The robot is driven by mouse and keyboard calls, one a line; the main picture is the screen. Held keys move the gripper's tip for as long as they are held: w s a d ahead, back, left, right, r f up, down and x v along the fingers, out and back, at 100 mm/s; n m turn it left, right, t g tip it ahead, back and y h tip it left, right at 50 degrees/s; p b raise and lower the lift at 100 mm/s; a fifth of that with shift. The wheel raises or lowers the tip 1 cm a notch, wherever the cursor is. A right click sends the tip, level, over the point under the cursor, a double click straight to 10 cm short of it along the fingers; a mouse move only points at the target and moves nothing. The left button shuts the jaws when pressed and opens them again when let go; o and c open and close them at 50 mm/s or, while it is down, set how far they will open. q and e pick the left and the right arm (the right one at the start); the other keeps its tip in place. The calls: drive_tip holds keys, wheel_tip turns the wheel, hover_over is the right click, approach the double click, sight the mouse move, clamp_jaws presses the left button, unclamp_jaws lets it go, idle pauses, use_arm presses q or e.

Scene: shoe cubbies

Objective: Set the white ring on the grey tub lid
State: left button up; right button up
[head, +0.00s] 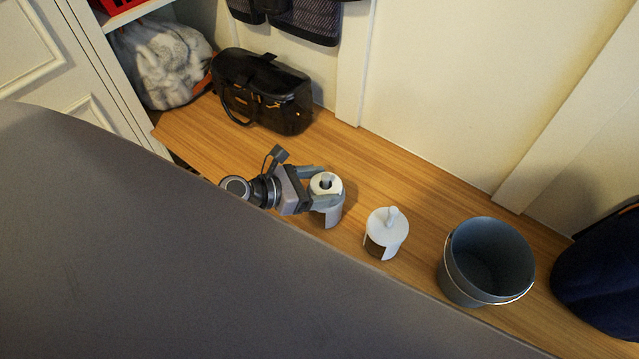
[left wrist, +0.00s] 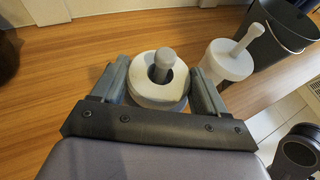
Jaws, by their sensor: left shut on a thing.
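A white ring (head: 317,186) is between the fingers of my left gripper (head: 327,188), which is shut on it. In the left wrist view the ring (left wrist: 147,92) lies around a grey upright knob (left wrist: 164,64), which rises through its hole. A tub (head: 332,219) stands below the ring on the wooden bench. The grey lid itself is mostly hidden under the ring and fingers, so I cannot tell whether the ring touches it. My right gripper is not in view.
A second tub with a white lid (head: 380,229) and white knob stands close to the right. Farther right is a grey-blue bucket (head: 463,287). A black bag (head: 262,92) sits at the bench's back left. Bare wood (head: 430,190) lies behind the tubs.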

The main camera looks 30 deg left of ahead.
use_arm(q)
drive_tip(key=shift+f+b, duration=0.3)
drive_tip(key=shift+f, duration=0.1)
drive_tip(key=o, duration=0.8)
drive_tip(key=shift+s, duration=0.1)
drive_tip(key=shift+v, duration=1.3)
drive_tip(key=shift+b+v, duration=0.3)
drive_tip(key=shift+v, duration=1)
drive_tip(key=b, duration=0.2)
approach(313, 190)
drive_tip(key=shift+f, duration=0.15)
